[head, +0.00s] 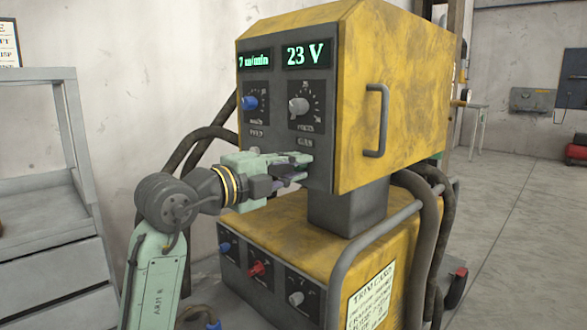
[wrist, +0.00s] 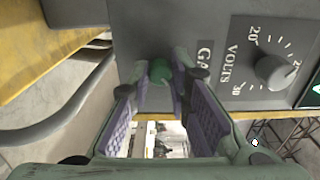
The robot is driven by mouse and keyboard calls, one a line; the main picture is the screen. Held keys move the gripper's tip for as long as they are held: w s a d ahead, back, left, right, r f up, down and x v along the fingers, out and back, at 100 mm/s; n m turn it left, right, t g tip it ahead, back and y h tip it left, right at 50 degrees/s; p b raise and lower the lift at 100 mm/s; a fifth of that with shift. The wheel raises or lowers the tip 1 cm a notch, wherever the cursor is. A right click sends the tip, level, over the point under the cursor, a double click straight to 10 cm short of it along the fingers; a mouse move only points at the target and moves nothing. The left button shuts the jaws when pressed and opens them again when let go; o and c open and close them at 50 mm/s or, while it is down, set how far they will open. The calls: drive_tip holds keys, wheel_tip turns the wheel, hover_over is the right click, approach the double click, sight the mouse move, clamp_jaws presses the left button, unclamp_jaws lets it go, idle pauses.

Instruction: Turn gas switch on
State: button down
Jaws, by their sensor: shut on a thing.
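The yellow and grey machine (head: 390,100) has a dark front panel with two lit displays, reading 7 m/min and 23 V. My gripper (head: 300,168) is against the lower part of this panel, below the two dials, and hides the gas switch in the head view. In the wrist view, a small green switch (wrist: 160,71) sits beside a partly visible "GA" label (wrist: 204,60). My gripper (wrist: 162,84) is shut on this switch, with a purple-padded finger on each side. Which way the switch is set cannot be told.
A grey volts dial (head: 298,105) and a blue dial (head: 249,102) sit above my gripper. A handle (head: 376,120) is on the machine's right side. Blue, red (head: 257,268) and grey knobs sit on the lower box. Thick hoses and a rail surround it; a grey rack (head: 45,215) stands left.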

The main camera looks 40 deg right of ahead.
drive_tip(key=c, duration=1.5)
unclamp_jaws()
drive_tip(key=a, duration=0.8)
drive_tip(key=s+a, duration=0.1)
drive_tip(key=a, duration=0.3)
